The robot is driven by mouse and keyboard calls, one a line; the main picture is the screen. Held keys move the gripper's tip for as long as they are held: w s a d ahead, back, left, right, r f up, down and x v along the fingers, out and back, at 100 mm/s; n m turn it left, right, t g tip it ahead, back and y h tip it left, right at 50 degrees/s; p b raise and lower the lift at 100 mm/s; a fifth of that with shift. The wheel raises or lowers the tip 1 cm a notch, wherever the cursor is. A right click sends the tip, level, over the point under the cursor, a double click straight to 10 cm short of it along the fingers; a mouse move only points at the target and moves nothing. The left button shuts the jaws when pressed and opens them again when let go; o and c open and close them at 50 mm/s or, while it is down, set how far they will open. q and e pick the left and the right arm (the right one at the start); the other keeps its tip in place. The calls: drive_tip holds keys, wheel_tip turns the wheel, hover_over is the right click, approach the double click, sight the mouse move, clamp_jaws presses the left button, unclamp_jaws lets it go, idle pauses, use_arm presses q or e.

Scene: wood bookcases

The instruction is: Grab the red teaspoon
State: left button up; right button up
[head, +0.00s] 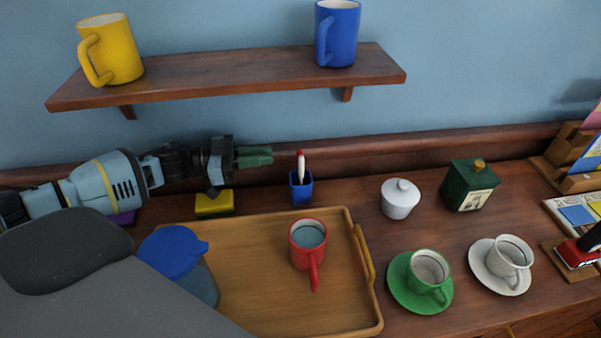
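A small blue holder (301,188) stands on the wooden counter behind the tray. A thin upright utensil (301,165) with a red tip and a pale part stands in it; its lower end is hidden, and it is too small to tell surely as the red teaspoon. My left gripper (256,157) reaches in from the left above the counter, its green fingers pointing right towards the utensil. The fingertips are apart from it, a short way to its left. The fingers look close together, but whether they are shut is unclear. My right gripper is not in view.
A wooden tray (260,300) holds a red mug (308,245) and a blue-lidded jug (173,252). A yellow box (214,204) sits below the gripper. A white sugar pot (400,200), green tin (470,187) and two cups on saucers stand right. A shelf (230,75) with mugs hangs above.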

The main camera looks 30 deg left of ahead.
use_arm(q)
drive_tip(key=shift+p+x, duration=0.4)
drive_tip(key=shift+x, duration=2.75)
drive_tip(key=shift+w+d+f, duration=0.3)
drive_tip(key=shift+w+d, duration=0.1)
drive_tip(key=shift+d, duration=0.1)
clamp_jaws()
